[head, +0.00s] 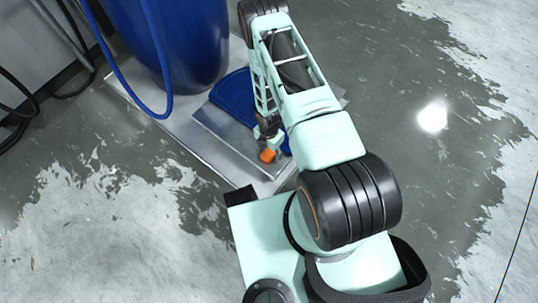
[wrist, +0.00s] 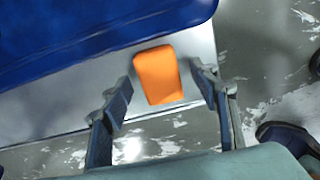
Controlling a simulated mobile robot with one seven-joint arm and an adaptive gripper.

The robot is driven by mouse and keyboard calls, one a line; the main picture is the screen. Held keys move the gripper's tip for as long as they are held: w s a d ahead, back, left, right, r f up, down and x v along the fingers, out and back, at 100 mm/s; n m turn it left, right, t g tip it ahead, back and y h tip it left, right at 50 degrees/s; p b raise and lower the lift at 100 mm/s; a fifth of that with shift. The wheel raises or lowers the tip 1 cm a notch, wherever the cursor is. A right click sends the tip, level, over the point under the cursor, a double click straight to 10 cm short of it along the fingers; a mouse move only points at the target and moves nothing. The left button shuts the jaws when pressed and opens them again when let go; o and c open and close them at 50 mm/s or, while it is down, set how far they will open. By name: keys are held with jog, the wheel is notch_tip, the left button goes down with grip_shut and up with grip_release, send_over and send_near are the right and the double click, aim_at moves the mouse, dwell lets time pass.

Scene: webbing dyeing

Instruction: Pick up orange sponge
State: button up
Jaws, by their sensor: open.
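The orange sponge (wrist: 158,75) lies on a light grey metal surface in the wrist view, close to the edge of a blue object. In the head view a small part of the orange sponge (head: 267,155) shows beside my arm. My gripper (wrist: 168,90) is open, with one finger to the left and one to the right of the sponge. A gap shows between the sponge and each finger. In the head view my gripper (head: 268,138) is just above the sponge and partly hidden by my arm.
A blue drum (head: 180,45) with a blue hose (head: 163,75) stands on a metal platform (head: 150,112). A blue lid-like object (head: 232,93) lies next to the drum. Black cables (head: 22,108) hang at the left. The wet, patchy floor (head: 100,230) is clear at the lower left.

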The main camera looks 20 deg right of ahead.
jog(key=c, duration=1.1)
jog(key=shift+o, duration=0.2)
jog(key=shift+r, duration=0.15)
